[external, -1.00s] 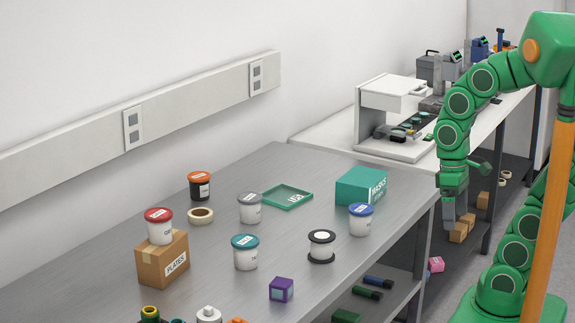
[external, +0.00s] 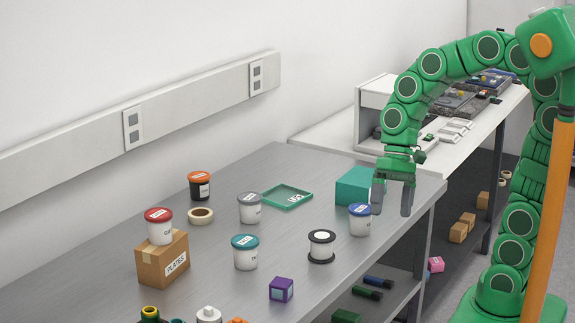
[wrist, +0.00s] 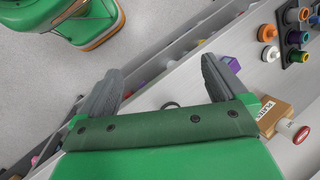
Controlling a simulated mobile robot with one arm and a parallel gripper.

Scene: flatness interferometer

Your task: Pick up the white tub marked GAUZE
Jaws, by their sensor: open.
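Several white tubs with coloured lids stand about the grey table. The red-lidded tub (external: 160,231) sits on top of the cardboard PLATES box (external: 151,262) at the left; its label seems to start with GA, the rest too small to read. It also shows at the right edge of the wrist view (wrist: 288,127). My gripper (external: 392,208) is open and empty at the table's right side, fingers pointing down, in front of the teal box and near the blue-lidded tub (external: 359,222). It is well to the right of the red-lidded tub.

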